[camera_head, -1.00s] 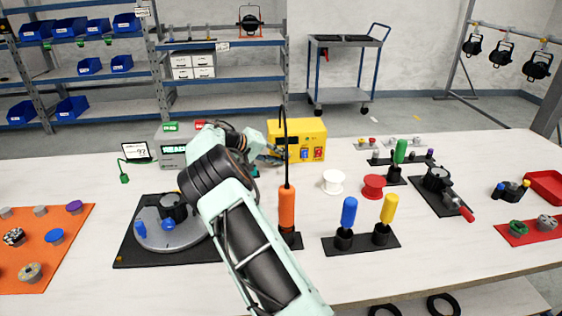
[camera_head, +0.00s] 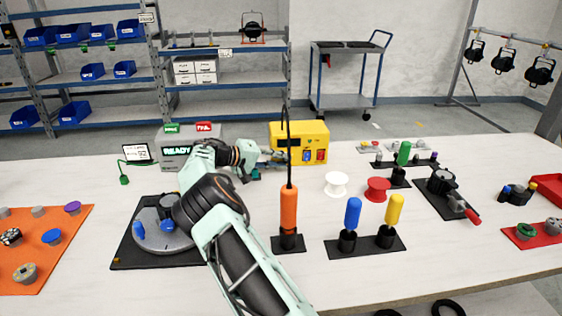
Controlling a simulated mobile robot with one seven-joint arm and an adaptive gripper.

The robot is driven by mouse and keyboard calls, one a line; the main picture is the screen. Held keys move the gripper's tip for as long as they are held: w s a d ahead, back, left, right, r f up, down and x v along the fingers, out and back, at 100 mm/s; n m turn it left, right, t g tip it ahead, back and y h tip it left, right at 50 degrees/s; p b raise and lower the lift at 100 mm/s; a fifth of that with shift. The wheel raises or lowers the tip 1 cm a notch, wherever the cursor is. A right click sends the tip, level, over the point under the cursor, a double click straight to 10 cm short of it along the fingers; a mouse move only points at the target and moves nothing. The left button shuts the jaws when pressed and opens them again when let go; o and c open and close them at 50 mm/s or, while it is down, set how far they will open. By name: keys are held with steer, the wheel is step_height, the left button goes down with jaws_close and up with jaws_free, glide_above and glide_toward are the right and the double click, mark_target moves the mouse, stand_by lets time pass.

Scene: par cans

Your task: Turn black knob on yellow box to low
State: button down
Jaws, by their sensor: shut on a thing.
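The yellow box (camera_head: 314,130) stands at the back middle of the table. Its front carries a dark display, a blue switch (camera_head: 307,156) and a red switch (camera_head: 321,155). The black knob cannot be made out; my gripper and the thin black cable cover the lower left of the box's front. My gripper (camera_head: 279,157) reaches in from the left, level with the table, its fingertips at that lower left part of the front. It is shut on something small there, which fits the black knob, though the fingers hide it.
The orange tool (camera_head: 288,208) stands upright in front of the box, its black cable rising past my gripper. A grey box reading READY (camera_head: 176,150) is at left. White (camera_head: 337,183) and red (camera_head: 378,188) spools stand to the right. A turntable (camera_head: 165,238) lies beneath my arm.

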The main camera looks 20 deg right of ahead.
steer(key=c, duration=2.1)
jaws_free()
steer(key=shift+d, duration=0.1)
steer(key=v, duration=1.2)
